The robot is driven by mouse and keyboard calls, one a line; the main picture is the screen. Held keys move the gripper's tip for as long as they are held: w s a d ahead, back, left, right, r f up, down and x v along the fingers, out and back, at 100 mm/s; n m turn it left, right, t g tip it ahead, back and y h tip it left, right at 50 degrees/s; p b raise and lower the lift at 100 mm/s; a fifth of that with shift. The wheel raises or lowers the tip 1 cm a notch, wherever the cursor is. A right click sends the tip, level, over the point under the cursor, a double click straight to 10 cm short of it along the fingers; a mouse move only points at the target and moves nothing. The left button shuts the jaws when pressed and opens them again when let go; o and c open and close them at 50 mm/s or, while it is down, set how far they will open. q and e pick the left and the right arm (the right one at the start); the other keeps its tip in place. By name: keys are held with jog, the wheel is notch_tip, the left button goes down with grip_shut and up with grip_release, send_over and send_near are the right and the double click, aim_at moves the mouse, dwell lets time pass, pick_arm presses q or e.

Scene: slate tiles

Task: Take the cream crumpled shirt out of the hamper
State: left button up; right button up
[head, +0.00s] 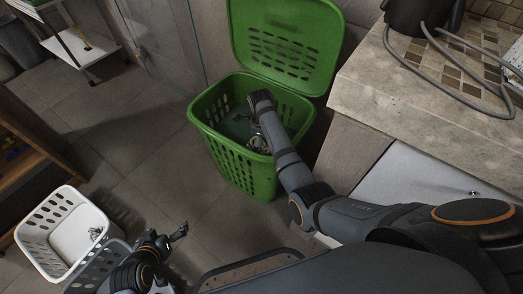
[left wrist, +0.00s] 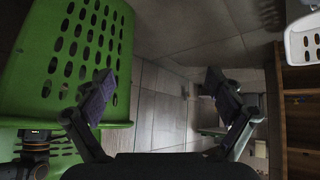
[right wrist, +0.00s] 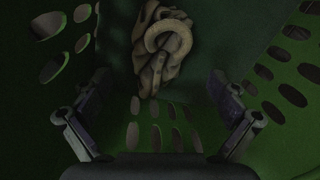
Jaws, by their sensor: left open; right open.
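The cream crumpled shirt (right wrist: 163,60) lies in a twisted heap inside the green hamper (head: 238,172), seen at the top middle of the right wrist view. The hamper's lid is raised in the head view. My right gripper (right wrist: 160,105) is open and empty inside the hamper, its fingers to either side and nearer the camera than the shirt. In the head view the right arm reaches down into the hamper and partly hides its inside. My left gripper (head: 174,256) is open and empty outside the hamper, to its lower left. The left wrist view shows its spread fingers (left wrist: 160,98).
A white basket (head: 36,225) stands on the floor at the lower left. A stone-topped counter (head: 400,95) with a dark appliance and cable is right of the hamper. A wooden shelf (head: 28,150) is at the left edge. The tiled floor between is clear.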

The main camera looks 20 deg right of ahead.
aim_at(263, 145)
jog(key=shift+f, duration=0.15)
pick_arm(q)
jog(key=w+r+t+b, duration=0.2)
jog(key=w+r+t, duration=0.5)
jog(key=w+r, duration=0.4)
pick_arm(e)
notch_tip(263, 145, down, 2)
jog(key=shift+d+f, duration=0.1)
jog(key=shift+w+f+b, duration=0.1)
jog(key=shift+f+b, duration=0.2)
jog(key=shift+f, duration=0.4)
jog(key=shift+d+f+b, duration=0.1)
jog(key=shift+f+b, duration=0.25)
jog(key=shift+f, duration=0.3)
jog(key=c, duration=1.3)
pick_arm(q)
notch_tip(263, 145, up, 18)
jog(key=a+t, duration=0.1)
jog(key=t, duration=0.6)
jog(key=shift+s+m+t, duration=0.15)
jog(key=shift+m+t, duration=0.15)
pick_arm(e)
jog(key=shift+o, duration=0.2)
